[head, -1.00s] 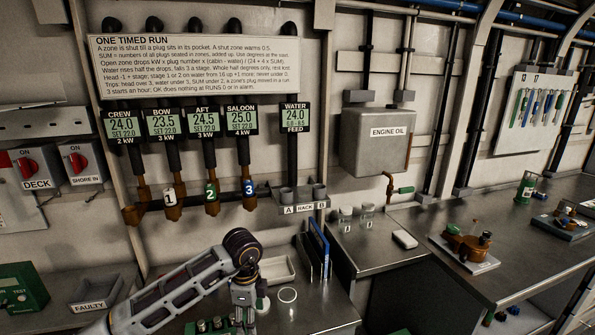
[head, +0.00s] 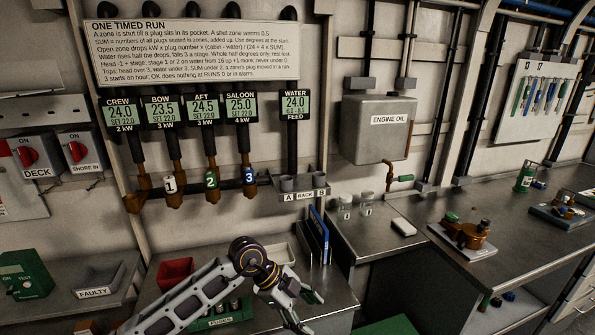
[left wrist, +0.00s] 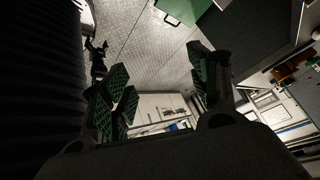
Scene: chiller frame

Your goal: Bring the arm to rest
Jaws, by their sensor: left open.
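My left arm comes in from the lower left of the head view. Its gripper (head: 308,308) is at the bottom middle, in front of the steel bench (head: 345,298), pointing down and to the right. In the left wrist view its green-padded fingers (left wrist: 160,88) stand wide apart with nothing between them. Beyond them are patterned floor and, upside down, parts of the room. My right gripper does not show in the head view. A small dark shape at the upper left of the wrist view is too unclear to name.
Numbered plugs 1 (head: 170,184), 2 (head: 212,181) and 3 (head: 249,177) sit below the BOW, AFT and SALOON displays. A red bin (head: 175,272), a pale tray (head: 284,254) and blue binders (head: 318,238) stand near the arm. A green box (head: 28,280) is at left.

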